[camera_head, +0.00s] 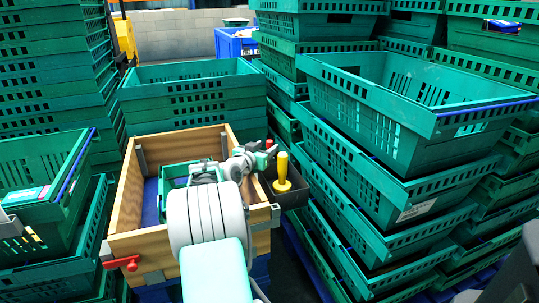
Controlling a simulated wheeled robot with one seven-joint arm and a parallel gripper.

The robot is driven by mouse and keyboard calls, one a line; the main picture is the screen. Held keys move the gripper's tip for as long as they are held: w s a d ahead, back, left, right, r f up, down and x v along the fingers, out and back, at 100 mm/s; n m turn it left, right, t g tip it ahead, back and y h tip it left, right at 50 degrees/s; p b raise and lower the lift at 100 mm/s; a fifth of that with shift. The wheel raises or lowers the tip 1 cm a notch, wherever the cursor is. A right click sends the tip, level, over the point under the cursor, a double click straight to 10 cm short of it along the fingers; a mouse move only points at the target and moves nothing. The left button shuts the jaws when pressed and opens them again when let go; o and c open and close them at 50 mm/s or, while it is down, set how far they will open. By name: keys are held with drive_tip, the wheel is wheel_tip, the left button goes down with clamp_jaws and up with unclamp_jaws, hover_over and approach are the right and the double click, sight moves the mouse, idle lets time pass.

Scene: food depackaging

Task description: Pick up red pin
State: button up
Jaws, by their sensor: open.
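A red pin (124,262) sits at the near left corner of the wooden crate (133,200), by a metal bracket. A small red spot (269,144) shows at the tip of my gripper (266,156); I cannot tell whether it is another pin or touches the fingers. My gripper is open, at the crate's right side, near a dark bin (290,198). It is well apart from the red pin at the near left corner. My arm hides much of the crate's inside and its near right part.
A yellow-handled tool (282,170) stands upright in the dark bin. Green crates are stacked high at the left (45,60), behind (190,88) and at the right (400,110). A blue box (236,42) stands far back. Free room around the wooden crate is narrow.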

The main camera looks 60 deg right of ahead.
drive_tip(key=shift+d+f, duration=0.1)
drive_tip(key=shift+d, duration=0.5)
drive_tip(key=shift+c, duration=0.4)
drive_tip(key=shift+s, duration=0.1)
clamp_jaws()
